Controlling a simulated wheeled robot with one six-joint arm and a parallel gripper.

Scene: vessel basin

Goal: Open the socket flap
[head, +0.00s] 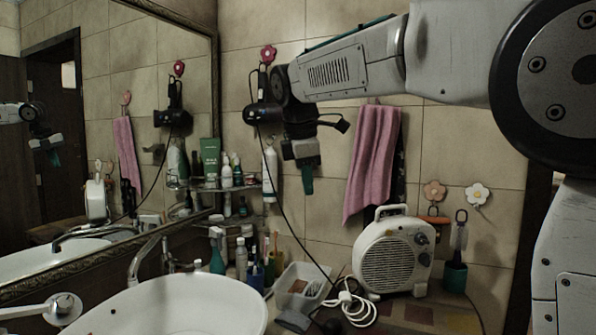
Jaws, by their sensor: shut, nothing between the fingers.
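I cannot make out the socket flap directly in the head view. My gripper (307,186) hangs down in front of the tiled wall, between the hair dryer and the pink towel, and covers the wall behind it. Its teal fingertips are together with nothing visible between them. In the mirror, a small dark fitting (157,149) shows on the wall between the reflected dryer and towel. It may be the socket, but it is too small to tell whether a flap is open or shut.
A hair dryer (257,113) hangs left of my gripper, its cord trailing down. A pink towel (372,165) hangs to the right. Below are a fan heater (393,255), a white tray (302,288) and a basin (170,310). Bottles crowd the glass shelf by the mirror (120,110).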

